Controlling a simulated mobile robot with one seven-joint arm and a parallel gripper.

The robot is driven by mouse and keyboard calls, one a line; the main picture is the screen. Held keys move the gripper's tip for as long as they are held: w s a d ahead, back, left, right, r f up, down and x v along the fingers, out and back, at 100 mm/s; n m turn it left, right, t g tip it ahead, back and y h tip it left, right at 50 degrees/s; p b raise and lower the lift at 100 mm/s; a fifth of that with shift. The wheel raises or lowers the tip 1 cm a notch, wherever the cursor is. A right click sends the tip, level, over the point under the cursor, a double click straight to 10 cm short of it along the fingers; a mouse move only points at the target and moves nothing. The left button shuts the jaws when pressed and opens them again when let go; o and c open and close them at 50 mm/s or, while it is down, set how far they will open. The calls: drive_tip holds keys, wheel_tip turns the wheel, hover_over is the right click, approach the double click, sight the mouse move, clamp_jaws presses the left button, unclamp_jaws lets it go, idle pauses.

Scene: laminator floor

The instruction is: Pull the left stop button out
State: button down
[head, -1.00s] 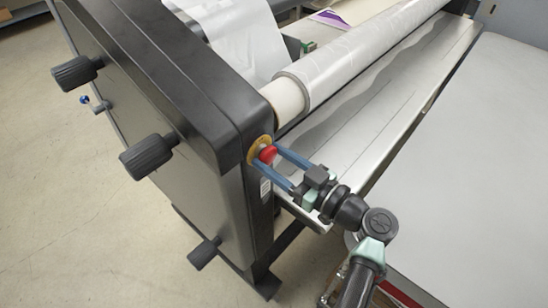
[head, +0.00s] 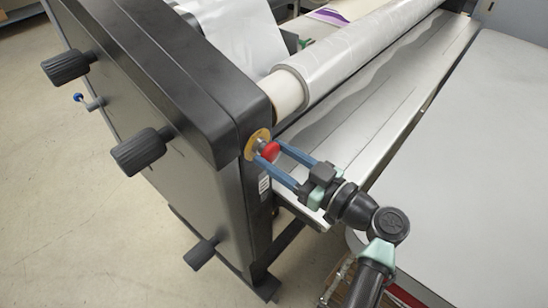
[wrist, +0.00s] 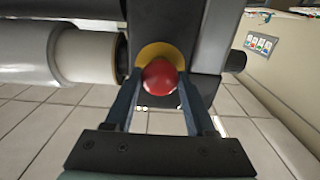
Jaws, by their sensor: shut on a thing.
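The left stop button (head: 270,151) is a red round knob on the end face of the black laminator side housing. It stands out from its yellow ring (head: 256,146), with a grey metallic stem showing between them. My gripper (head: 267,149) has one blue finger on each side of the knob and is shut on it. In the wrist view, the red knob (wrist: 160,77) sits between the two fingers (wrist: 160,84), with the yellow ring (wrist: 163,52) behind it. The exact finger contact is partly hidden.
A film roll (head: 330,65) lies just right of the housing, above a long metal tray (head: 395,105). Black knobs (head: 139,152) stick out from the housing's left side. A grey table (head: 480,150) fills the right. Open floor lies at lower left.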

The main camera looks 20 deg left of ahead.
drive_tip(key=shift+d+f, duration=0.1)
drive_tip(key=c, duration=0.7)
unclamp_jaws()
drive_tip(key=o, duration=0.5)
drive_tip(key=shift+s+d, duration=0.1)
drive_tip(key=shift+d, duration=0.05)
drive_tip(key=b+v, duration=0.4)
drive_tip(key=v, duration=0.9)
